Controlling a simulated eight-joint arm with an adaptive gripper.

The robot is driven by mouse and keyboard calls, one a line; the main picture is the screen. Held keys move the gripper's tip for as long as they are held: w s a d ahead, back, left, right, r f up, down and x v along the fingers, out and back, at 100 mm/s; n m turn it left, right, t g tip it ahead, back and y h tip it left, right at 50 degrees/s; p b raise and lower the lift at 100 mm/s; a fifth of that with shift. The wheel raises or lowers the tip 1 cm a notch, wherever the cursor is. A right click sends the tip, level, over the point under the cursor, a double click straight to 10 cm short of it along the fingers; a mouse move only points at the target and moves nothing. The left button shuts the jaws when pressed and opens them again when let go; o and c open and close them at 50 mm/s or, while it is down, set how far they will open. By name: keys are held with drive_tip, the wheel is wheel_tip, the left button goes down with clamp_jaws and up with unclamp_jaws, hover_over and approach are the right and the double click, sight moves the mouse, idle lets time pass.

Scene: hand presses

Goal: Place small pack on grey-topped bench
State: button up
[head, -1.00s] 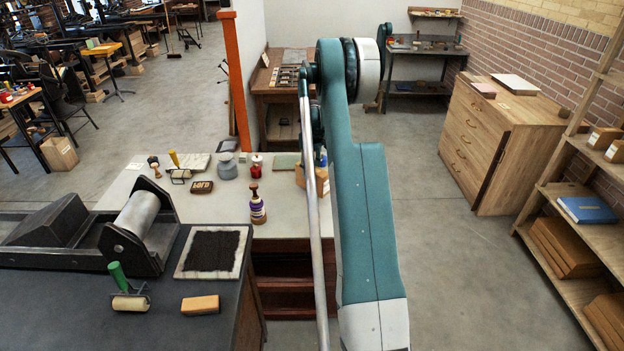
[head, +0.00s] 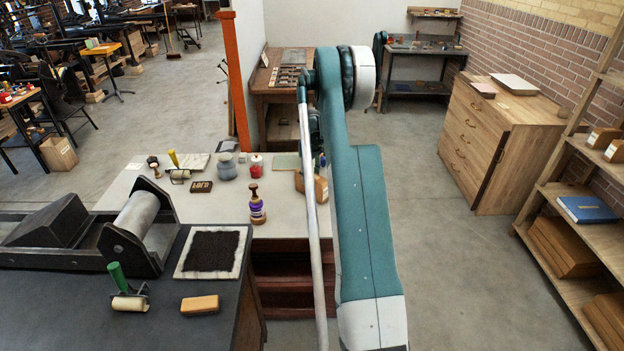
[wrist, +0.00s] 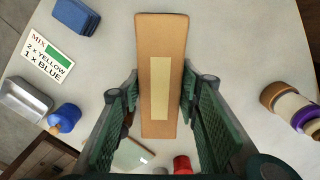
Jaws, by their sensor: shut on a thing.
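The small pack is a brown block with a cream label (wrist: 160,120), seen from above in the wrist view. My gripper (wrist: 159,90) has a green finger on each long side of it and is shut on it. In the head view the pack (head: 321,189) shows partly behind my arm, at the right end of the pale grey-topped bench (head: 125,183). My gripper is mostly hidden there. The bench top lies below the pack in the wrist view (wrist: 225,35). I cannot tell whether the pack touches it.
A mixing card (wrist: 47,56), blue block (wrist: 77,17) and blue-topped item (wrist: 64,117) lie left of the pack. Bare top surrounds the pack's far end.

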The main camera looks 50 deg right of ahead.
drive_tip(key=shift+f, duration=0.15)
drive_tip(key=o, duration=1.4)
drive_tip(key=shift+c, duration=0.2)
wheel_tip(320, 180, up, 12)
drive_tip(key=shift+r, duration=0.2)
idle(0.4)
